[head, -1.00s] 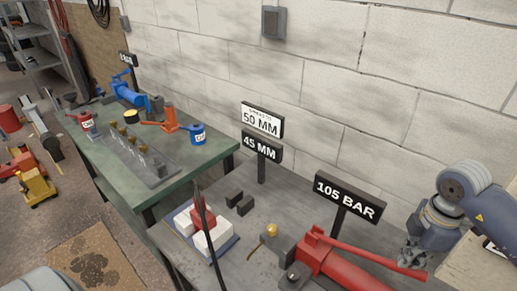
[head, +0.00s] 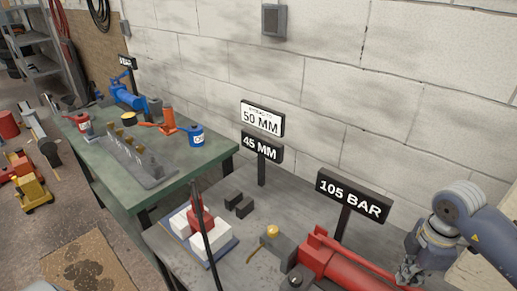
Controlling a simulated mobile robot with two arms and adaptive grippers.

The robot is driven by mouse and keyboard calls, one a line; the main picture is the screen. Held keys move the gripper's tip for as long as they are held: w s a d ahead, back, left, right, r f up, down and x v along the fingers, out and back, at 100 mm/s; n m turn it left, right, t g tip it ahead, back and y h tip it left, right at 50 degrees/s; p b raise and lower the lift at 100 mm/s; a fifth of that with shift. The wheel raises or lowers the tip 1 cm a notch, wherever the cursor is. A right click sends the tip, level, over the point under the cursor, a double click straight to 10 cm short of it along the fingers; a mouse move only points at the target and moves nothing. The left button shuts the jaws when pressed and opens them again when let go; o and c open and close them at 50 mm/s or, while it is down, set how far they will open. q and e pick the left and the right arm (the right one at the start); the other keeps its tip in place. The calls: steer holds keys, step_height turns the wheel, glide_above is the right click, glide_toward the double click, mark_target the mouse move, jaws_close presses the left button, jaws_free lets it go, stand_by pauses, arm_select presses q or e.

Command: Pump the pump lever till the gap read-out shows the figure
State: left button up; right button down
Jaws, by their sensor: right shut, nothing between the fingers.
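The red pump (head: 345,273) lies on the grey bench at the lower right, with its red pump lever (head: 352,251) running along its top and sloping down to the right. My right gripper (head: 408,273) is shut and empty at the lever's far end; whether it touches the lever I cannot tell. The gap read-out (head: 262,147) shows 45 MM. The white figure sign (head: 262,120) above it reads 50 MM. The pressure read-out (head: 353,195) shows 105 BAR. My left gripper is not in view.
A red spreader (head: 198,220) with white blocks stands on a blue plate (head: 228,245), a black hose crossing in front. Dark blocks (head: 238,203) lie beside it. A green bench (head: 180,176) with cans and a blue pump (head: 127,94) stands at left, before a block wall.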

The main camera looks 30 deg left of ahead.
step_height(320, 180, up, 8)
steer(key=p, duration=0.4)
steer(key=shift+f, duration=0.25)
stand_by(0.5)
step_height(320, 180, down, 9)
steer(key=b, duration=0.6)
steer(key=shift+r, duration=0.4)
step_height(320, 180, up, 8)
steer(key=p, duration=0.5)
stand_by(0.4)
